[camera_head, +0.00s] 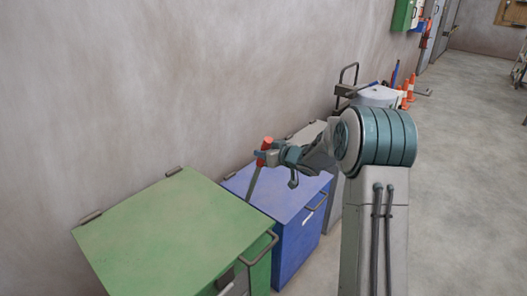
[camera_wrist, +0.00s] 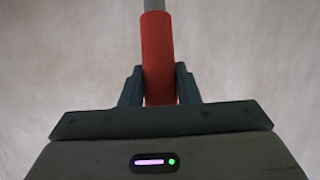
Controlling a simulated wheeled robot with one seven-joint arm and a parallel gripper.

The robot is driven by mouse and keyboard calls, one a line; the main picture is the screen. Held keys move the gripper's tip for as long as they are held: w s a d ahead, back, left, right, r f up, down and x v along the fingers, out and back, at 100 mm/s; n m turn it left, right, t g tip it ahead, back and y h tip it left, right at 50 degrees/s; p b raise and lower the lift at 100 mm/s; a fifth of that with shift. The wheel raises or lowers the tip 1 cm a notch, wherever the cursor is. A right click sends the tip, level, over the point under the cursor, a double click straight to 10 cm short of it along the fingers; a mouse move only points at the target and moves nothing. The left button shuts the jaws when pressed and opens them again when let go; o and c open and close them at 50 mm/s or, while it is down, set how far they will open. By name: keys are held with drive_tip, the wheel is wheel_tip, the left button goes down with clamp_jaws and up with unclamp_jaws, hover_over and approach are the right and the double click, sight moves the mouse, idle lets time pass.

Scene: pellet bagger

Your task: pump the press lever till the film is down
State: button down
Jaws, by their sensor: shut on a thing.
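The press lever (camera_head: 253,184) is a grey rod with a red grip (camera_head: 266,146) at its upper end. It stands over the line between the green box and the blue box, leaning a little to the right. My gripper (camera_head: 269,157) reaches in from the right and is shut on the red grip. In the wrist view the red grip (camera_wrist: 157,50) runs up between the two dark fingers (camera_wrist: 160,88), with the grey rod (camera_wrist: 154,5) beyond it. No film can be made out in either view. The lever's lower end is not clearly shown.
A green box (camera_head: 175,232) stands at the front left, and a blue box (camera_head: 300,236) stands beside it against the wall. Farther back are a grey machine (camera_head: 379,97) and orange cones (camera_head: 410,88). The floor on the right (camera_head: 470,180) is clear.

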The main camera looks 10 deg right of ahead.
idle(0.3)
drive_tip(key=c, duration=1.1)
unclamp_jaws()
drive_tip(key=v, duration=1.3)
drive_tip(key=shift+s+d+r, duration=0.2)
drive_tip(key=shift+s+r, duration=0.05)
